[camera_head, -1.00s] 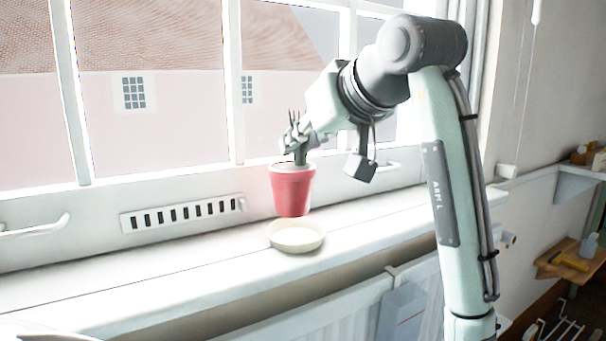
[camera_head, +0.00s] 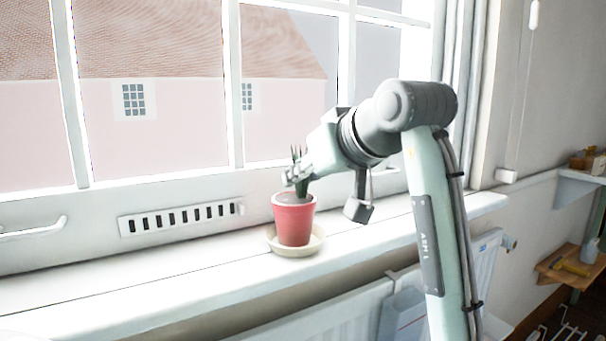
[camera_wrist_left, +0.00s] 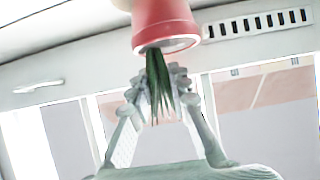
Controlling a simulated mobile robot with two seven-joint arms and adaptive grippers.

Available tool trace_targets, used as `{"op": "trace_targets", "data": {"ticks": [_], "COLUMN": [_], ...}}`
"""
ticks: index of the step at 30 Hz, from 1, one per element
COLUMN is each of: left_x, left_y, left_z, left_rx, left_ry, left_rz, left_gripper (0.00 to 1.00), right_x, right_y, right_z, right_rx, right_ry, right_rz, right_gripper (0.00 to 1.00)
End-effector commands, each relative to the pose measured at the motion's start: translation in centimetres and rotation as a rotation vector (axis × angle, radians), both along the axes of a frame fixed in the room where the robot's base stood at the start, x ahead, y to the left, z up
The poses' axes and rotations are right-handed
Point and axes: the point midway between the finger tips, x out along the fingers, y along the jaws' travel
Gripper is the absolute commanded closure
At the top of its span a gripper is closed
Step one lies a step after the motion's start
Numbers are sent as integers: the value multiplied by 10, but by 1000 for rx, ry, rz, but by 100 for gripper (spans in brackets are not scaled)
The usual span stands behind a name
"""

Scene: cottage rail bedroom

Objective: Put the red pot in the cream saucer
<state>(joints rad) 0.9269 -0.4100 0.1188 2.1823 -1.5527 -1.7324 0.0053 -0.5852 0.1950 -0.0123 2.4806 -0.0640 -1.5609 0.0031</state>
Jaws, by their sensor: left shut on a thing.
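The red pot (camera_head: 294,222) holds a spiky green plant (camera_head: 299,168) and stands upright over the cream saucer (camera_head: 279,248) on the windowsill. Its base is within the saucer's rim; I cannot tell whether it touches the saucer's floor. My left gripper (camera_head: 298,180) is at the top of the pot, shut on the plant or the pot's rim area. In the left wrist view the pot (camera_wrist_left: 166,25) appears upside down, with the plant (camera_wrist_left: 158,80) between my fingers (camera_wrist_left: 157,90). My right gripper is not in view.
The white windowsill (camera_head: 150,275) is clear to the left of the saucer. The window frame and a slotted vent (camera_head: 180,217) stand behind. A radiator (camera_head: 330,315) is below the sill. A wooden shelf (camera_head: 568,262) is at the far right.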

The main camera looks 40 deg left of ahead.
Motion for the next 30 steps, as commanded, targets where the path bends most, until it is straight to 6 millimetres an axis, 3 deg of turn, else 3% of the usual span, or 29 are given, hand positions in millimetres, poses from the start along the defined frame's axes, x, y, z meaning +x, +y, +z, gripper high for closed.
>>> {"op": "trace_targets", "data": {"ticks": [1,5,18,30], "left_x": [0,0,0,-22], "left_y": [0,0,-1,-79], "left_z": [0,0,5,50], "left_rx": [0,0,1,3], "left_ry": [0,0,-1,-3], "left_rz": [0,0,-1,-2], "left_gripper": [78,62,61,61], "right_x": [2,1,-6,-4], "right_y": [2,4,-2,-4], "right_z": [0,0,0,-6], "right_rx": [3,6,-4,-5], "right_ry": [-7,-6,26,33], "right_rz": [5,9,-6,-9], "right_gripper": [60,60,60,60]}}
